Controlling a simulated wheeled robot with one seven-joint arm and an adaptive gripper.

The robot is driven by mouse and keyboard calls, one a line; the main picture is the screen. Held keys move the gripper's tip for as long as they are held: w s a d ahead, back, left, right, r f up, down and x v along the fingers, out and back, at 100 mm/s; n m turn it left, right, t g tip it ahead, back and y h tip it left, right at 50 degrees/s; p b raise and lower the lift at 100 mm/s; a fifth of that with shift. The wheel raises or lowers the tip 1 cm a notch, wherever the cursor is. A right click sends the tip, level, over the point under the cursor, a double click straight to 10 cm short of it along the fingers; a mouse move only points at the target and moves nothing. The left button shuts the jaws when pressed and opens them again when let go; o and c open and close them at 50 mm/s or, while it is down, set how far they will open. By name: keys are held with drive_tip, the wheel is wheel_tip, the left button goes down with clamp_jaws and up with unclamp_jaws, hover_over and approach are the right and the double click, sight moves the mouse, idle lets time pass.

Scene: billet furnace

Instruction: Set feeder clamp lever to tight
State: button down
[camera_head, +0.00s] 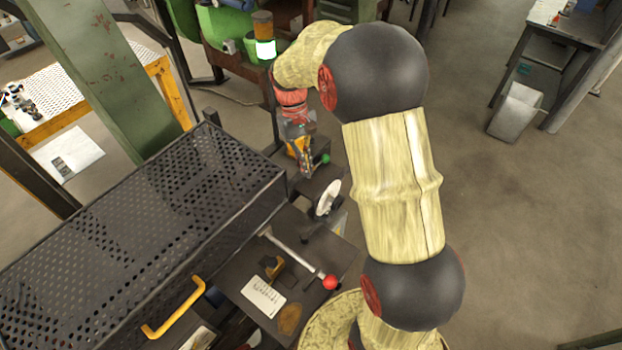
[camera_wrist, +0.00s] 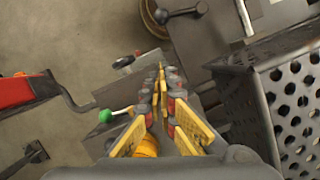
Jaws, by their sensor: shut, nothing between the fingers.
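My gripper (camera_head: 303,168) points down beside a small dark block with a green-knobbed lever (camera_head: 325,159). In the wrist view my gripper's yellow and grey fingers (camera_wrist: 162,72) are shut with nothing between them. The green knob (camera_wrist: 105,116) shows left of the fingers there, with a short bright rod running toward them. I cannot tell whether the fingers touch this lever. Another lever, a long metal rod with a red ball knob (camera_head: 330,282), lies over the dark machine plate nearer the camera. No visible label shows which lever is the feeder clamp.
A pale handwheel (camera_head: 328,198) stands just below my gripper in the head view. A black perforated guard (camera_head: 150,225) with a yellow handle (camera_head: 174,310) fills the left. A white label plate (camera_head: 263,296) lies on the machine. Open floor (camera_head: 540,230) is to the right.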

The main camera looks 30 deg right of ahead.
sight(316, 226)
drive_tip(key=s+f, duration=0.6)
drive_tip(key=f, duration=0.3)
drive_tip(key=shift+s, duration=0.2)
drive_tip(key=shift+s, duration=0.1)
drive_tip(key=shift+s+d+m, duration=0.1)
drive_tip(key=shift+s+m, duration=0.1)
drive_tip(key=shift+m, duration=0.2)
